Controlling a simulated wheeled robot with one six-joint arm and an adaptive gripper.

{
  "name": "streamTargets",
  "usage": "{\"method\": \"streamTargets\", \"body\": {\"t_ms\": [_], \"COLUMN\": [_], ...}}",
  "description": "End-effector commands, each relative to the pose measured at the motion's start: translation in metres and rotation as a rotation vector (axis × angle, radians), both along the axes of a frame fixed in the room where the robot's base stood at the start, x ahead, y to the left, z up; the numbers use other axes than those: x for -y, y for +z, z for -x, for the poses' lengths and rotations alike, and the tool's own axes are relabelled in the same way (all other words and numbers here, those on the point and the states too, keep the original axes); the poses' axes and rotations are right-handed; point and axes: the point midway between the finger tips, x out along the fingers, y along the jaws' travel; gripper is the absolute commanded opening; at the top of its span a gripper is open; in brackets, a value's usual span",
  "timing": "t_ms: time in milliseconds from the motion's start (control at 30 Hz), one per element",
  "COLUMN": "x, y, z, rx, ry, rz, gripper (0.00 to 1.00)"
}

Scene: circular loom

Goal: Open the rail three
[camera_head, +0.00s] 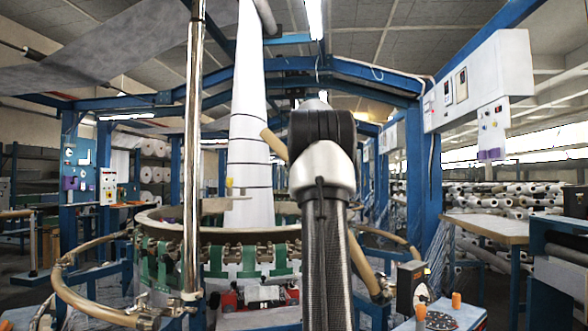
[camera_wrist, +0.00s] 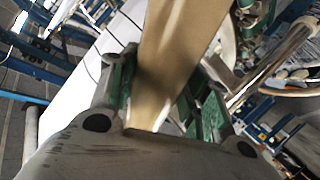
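A tan curved rail (camera_head: 367,267) stands tilted up behind my arm in the camera_head view. Its upper part (camera_head: 273,144) shows left of my wrist, and its middle is hidden by the arm. In the wrist view a tan rail (camera_wrist: 178,45) runs between the fingers of my gripper (camera_wrist: 163,82), with one finger close against each side. The gripper looks shut on it. The fingers are hidden in the camera_head view. Another tan rail (camera_head: 88,303) lies level around the front left of the loom. No number shows on the rails.
The loom's round ring (camera_head: 170,228) with green straps stands in the centre, with a tall white fabric column (camera_head: 248,150) above it. A shiny upright pole (camera_head: 194,150) stands left of the column. A small table with orange knobs (camera_head: 456,301) is at lower right.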

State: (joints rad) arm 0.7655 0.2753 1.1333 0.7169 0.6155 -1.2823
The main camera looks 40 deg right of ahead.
Motion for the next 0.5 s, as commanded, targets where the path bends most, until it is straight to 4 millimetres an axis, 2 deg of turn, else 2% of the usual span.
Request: {"method": "streamTargets", "body": {"t_ms": [367,500], "x": [0.0,-0.004], "y": [0.0,0.004], "z": [0.0,0.011], "rx": [-0.001,-0.001], "ry": [0.0,-0.001], "rz": [0.001,0.001], "gripper": [0.63,0.63]}}
